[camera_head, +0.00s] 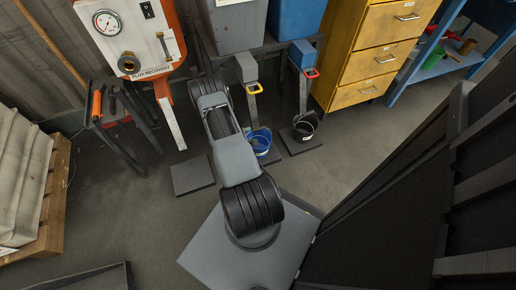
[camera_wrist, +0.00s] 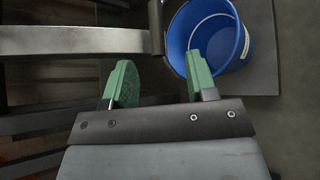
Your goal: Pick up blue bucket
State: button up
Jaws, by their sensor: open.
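My gripper is hidden behind my arm there.
A black bucket (camera_head: 304,128) stands to the right of the blue one. A yellow drawer cabinet (camera_head: 375,55) stands right, a machine with a gauge (camera_head: 130,40) left. Open floor (camera_head: 350,150) lies in front.

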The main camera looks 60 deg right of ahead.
aim_at(257, 130)
jog(key=shift+b+x, duration=1.85)
jog(key=shift+x, duration=2.5)
jog(key=shift+w+r, duration=0.1)
jog(key=shift+r, duration=0.05)
jog(key=shift+c, duration=0.4)
grip_shut()
